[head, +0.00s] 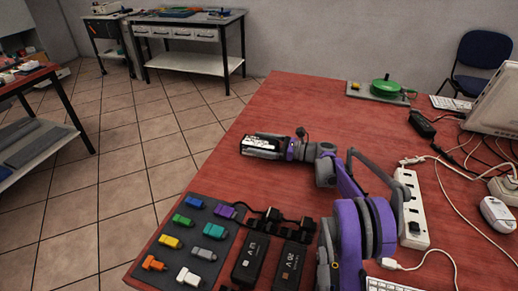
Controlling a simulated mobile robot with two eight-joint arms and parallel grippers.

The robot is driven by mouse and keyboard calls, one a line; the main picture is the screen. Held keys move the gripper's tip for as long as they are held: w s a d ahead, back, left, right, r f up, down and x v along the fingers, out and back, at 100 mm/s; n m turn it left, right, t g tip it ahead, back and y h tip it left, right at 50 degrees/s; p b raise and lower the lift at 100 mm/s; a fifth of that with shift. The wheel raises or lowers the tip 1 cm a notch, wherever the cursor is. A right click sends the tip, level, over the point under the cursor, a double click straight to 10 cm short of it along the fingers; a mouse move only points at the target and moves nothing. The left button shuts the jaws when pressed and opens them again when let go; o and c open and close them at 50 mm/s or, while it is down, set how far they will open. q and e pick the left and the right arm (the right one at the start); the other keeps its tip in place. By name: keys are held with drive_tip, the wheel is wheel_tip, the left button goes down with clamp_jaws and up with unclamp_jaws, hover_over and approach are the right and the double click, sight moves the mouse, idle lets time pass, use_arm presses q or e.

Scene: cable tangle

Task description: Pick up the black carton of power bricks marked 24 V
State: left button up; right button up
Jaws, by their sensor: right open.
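A small black carton (262,153) with a white label lies near the table's left edge in the head view. Its print is too small to read. My right gripper (288,149) is open at the carton's right end. I cannot tell whether the fingers touch it or stand around it. Two black power bricks lie at the front, one (249,262) left of the other (288,266), each with light print ending in V. My left gripper is not in view.
A dark mat (209,216) with coloured connectors and black adapters lie at the front. A white power strip (411,208), cables, a mouse (497,213) and a monitor (497,100) crowd the right. A green round object (385,86) sits at the back. The red table (290,100) is clear behind the carton.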

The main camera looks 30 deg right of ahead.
drive_tip(key=shift+r, duration=0.1)
clamp_jaws()
idle(0.4)
